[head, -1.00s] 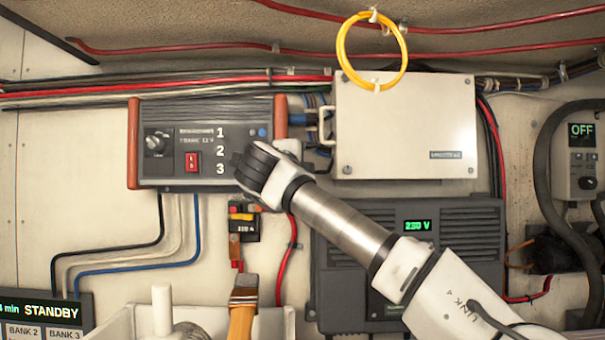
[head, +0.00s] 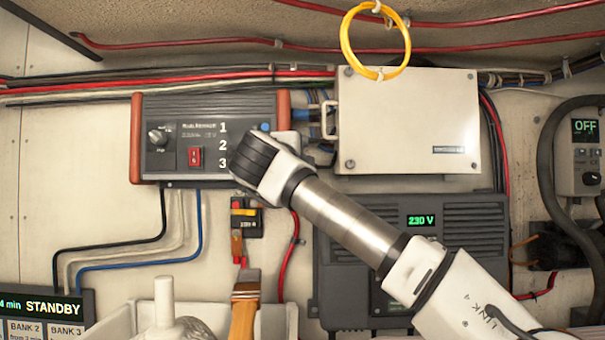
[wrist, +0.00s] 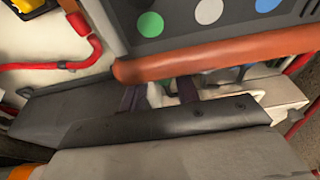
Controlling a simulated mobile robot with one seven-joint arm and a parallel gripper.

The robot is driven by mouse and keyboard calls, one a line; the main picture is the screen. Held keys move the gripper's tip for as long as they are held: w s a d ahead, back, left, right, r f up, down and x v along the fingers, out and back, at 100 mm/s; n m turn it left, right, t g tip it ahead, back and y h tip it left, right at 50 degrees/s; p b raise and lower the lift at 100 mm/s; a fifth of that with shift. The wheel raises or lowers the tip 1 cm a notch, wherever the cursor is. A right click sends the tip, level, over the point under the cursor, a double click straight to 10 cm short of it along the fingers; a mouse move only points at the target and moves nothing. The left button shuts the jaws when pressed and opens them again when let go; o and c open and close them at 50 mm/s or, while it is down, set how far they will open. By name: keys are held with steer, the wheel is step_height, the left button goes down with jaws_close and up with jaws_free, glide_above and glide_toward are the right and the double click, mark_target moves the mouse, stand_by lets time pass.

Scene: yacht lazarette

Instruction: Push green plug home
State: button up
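In the wrist view a round green spot (wrist: 150,24), which may be the green plug or its mark, lies on the dark panel face (wrist: 180,35). A white and a blue round spot sit in line to its right. How far the plug sits in cannot be told. In the head view the panel (head: 180,110) hangs on the wall with numbers 1, 2, 3. My gripper (head: 248,160) is in front of its lower right, beside the 3, and hides the green spot there. The fingers (wrist: 165,125) look shut and empty, just off the panel's orange side (wrist: 220,52).
A white box (head: 405,120) and a grey unit reading 230 V (head: 345,255) are right of the panel. A small breaker (head: 246,218) with a red cable is below my gripper. A yellow cable loop (head: 347,40) hangs above.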

steer(key=v, duration=0.1)
steer(key=b+v, duration=0.1)
steer(key=v, duration=0.3)
steer(key=shift+s+d+r+b, duration=0.1)
steer(key=shift+s+d+b, duration=0.1)
steer(key=shift+d+b, duration=0.15)
stand_by(0.3)
